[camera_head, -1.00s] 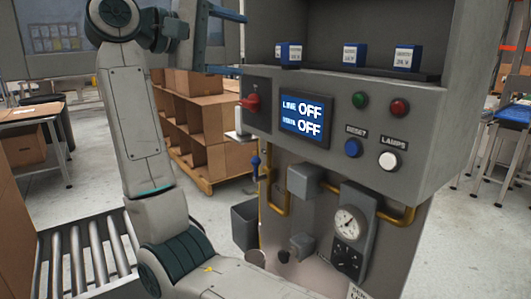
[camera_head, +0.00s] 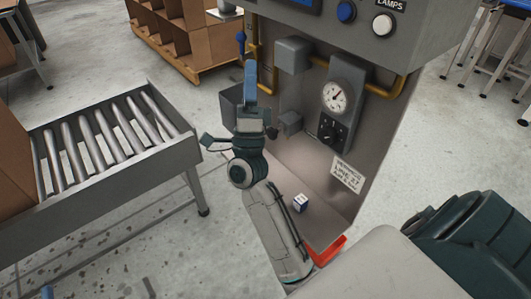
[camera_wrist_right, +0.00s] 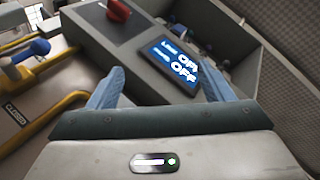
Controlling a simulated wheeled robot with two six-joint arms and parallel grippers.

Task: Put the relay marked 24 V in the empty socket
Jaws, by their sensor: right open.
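The relays on the upper shelf are out of the head view. I cannot make out the empty socket. My left gripper does not show.
The cabinet has a gauge (camera_head: 336,96), yellow pipes and a label plate (camera_head: 347,174). A roller conveyor (camera_head: 110,155) stands left. A red edge (camera_head: 328,250) lies below the ledge.

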